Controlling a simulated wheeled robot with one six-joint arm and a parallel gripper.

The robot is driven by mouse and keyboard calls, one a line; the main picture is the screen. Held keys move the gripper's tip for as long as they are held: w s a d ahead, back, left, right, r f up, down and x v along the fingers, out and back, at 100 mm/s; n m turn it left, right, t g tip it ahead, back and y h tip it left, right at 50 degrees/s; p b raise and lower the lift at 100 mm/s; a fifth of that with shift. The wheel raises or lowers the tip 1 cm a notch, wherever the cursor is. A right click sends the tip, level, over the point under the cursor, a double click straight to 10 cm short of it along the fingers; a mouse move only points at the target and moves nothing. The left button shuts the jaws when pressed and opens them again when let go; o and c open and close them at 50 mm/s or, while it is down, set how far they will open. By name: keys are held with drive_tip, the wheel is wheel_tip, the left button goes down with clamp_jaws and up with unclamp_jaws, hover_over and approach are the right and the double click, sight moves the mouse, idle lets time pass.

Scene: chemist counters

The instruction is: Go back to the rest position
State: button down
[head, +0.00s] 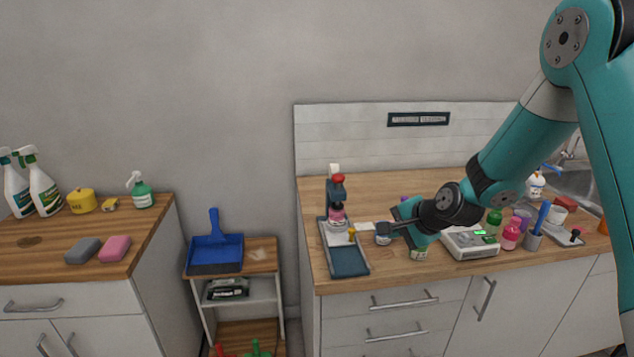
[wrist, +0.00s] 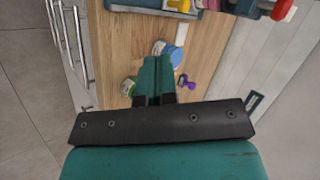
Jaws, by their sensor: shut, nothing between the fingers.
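My gripper (head: 384,228) is at the end of my teal arm, above the wooden counter (head: 310,191) on the right. Its fingers are shut with nothing between them. In the wrist view my gripper (wrist: 154,97) points at the counter top. A small jar with a blue lid (wrist: 172,54) and a green-lidded jar (wrist: 129,86) lie close beside the fingers in that view. A purple piece (wrist: 186,82) is on their other side. In the head view a pale jar (head: 384,239) shows just below the fingertips; I cannot tell whether they touch it.
A blue-grey stand with a tray (head: 347,262) is left of my gripper. A white device (head: 476,249), a pink bottle (head: 511,234) and a cup with a blue pen (head: 533,238) stand to the right. A blue dustpan (head: 215,252) lies on a low shelf unit; a left counter (head: 145,222) holds spray bottles.

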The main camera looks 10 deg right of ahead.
drive_tip(key=s+a+r+n+g+y, duration=0.1)
drive_tip(key=s+a+r+n+g, duration=0.1)
drive_tip(key=s+a+r+n, duration=0.5)
drive_tip(key=s+a+r+n+g, duration=0.2)
drive_tip(key=s+n, duration=0.2)
drive_tip(key=s, duration=0.4)
drive_tip(key=s+a+r+n+g, duration=0.2)
drive_tip(key=s+n, duration=0.3)
drive_tip(key=s, duration=0.3)
drive_tip(key=s+a+r+n+g, duration=0.2)
drive_tip(key=s+a+r+n, duration=0.1)
drive_tip(key=s, duration=0.6)
drive_tip(key=shift+a+r+n, duration=0.3)
drive_tip(key=shift+a+n, duration=0.05)
drive_tip(key=shift+n, duration=0.35)
